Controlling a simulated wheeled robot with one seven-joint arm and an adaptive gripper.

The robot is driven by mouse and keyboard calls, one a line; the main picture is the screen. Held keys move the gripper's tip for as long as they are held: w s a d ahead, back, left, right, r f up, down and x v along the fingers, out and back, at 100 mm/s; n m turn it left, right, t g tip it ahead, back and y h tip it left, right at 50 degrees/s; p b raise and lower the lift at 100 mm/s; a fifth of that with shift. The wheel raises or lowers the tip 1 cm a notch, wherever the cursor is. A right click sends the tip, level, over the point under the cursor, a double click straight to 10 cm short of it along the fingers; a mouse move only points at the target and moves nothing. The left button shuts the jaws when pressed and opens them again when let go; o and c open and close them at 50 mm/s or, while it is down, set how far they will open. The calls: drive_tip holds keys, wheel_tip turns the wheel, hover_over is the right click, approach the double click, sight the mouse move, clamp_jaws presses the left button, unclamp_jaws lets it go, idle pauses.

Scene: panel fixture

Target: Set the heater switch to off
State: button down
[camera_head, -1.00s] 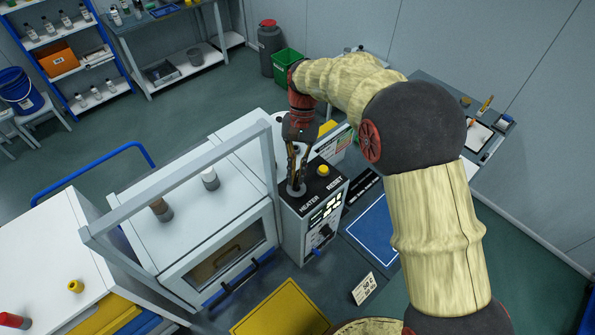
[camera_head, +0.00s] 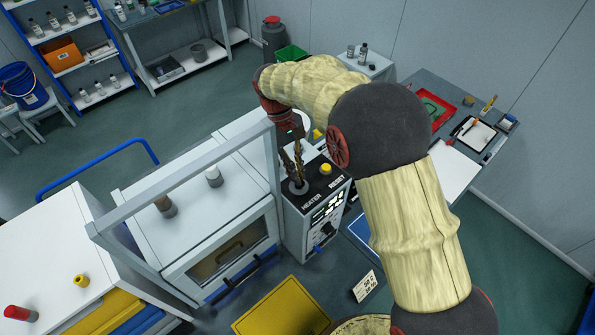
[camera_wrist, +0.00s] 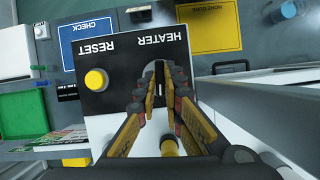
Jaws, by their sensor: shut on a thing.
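The heater switch (camera_head: 298,188) stands on the black top of the control box, behind the HEATER label (camera_head: 312,199). My gripper (camera_head: 298,180) reaches down to it from the upper left, with its fingers tilted. In the wrist view my gripper (camera_wrist: 159,80) has its fingertips closed around the switch's lever, and a grey round base shows around them. The fingers hide most of the lever, so I cannot tell its exact setting. The yellow RESET button (camera_head: 326,169) sits on the same top, apart from the fingers; it also shows in the wrist view (camera_wrist: 96,79).
A grey frame post (camera_head: 272,175) rises close beside the control box, left of my gripper. A white cabinet (camera_head: 190,200) with knobs stands left. A yellow mat (camera_head: 283,308) lies in front. A desk (camera_head: 445,95) with papers and a red tray stands right.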

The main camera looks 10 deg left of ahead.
drive_tip(key=shift+n+t, duration=0.3)
drive_tip(key=shift+n, duration=0.3)
drive_tip(key=c, duration=1.9)
unclamp_jaws()
drive_tip(key=v, duration=1.2)
drive_tip(key=shift+a, duration=0.15)
drive_tip(key=shift+f, duration=0.15)
